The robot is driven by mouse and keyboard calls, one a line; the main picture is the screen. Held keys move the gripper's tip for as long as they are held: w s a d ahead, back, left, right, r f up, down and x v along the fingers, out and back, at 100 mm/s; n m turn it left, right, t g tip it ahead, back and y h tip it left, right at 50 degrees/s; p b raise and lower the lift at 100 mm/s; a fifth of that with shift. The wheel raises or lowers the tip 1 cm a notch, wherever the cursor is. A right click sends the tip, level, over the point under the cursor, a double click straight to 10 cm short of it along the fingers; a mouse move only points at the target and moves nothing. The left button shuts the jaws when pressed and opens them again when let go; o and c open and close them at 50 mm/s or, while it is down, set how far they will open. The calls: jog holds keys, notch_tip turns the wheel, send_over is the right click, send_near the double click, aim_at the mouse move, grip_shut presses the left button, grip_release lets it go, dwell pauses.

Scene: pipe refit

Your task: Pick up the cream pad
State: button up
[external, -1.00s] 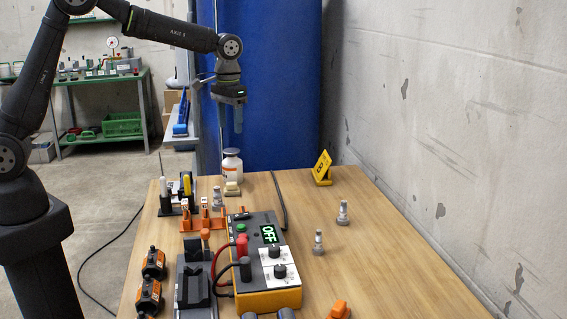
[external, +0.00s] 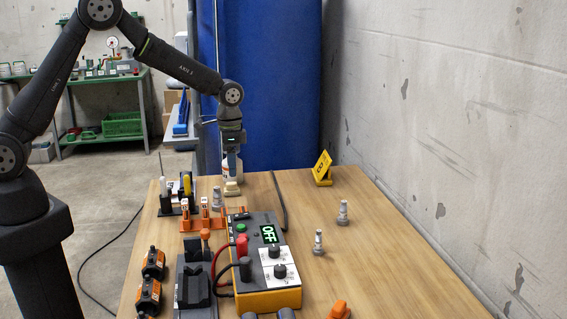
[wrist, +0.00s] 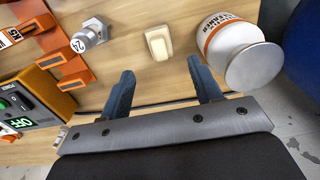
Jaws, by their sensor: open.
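The cream pad (wrist: 159,44) is a small pale block lying on the wooden table, just beyond my fingertips in the wrist view. It also shows in the external view (external: 231,189), close below my gripper near the table's far edge. My gripper (wrist: 165,78) is open and empty, with its two blue fingers apart and pointing toward the pad.
A white jar with an orange label (wrist: 225,43) stands right of the pad, close to my right finger. A grey fitting marked 24 (wrist: 90,34) and an orange rack (wrist: 62,58) stand left. The power box (external: 264,260) is nearer the camera.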

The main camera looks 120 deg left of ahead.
aim_at(231, 183)
jog(key=shift+s+d+f, duration=0.1)
jog(key=shift+s+f, duration=0.05)
jog(key=shift+f, duration=3.45)
jog(key=shift+c, duration=0.5)
jog(key=c, duration=1)
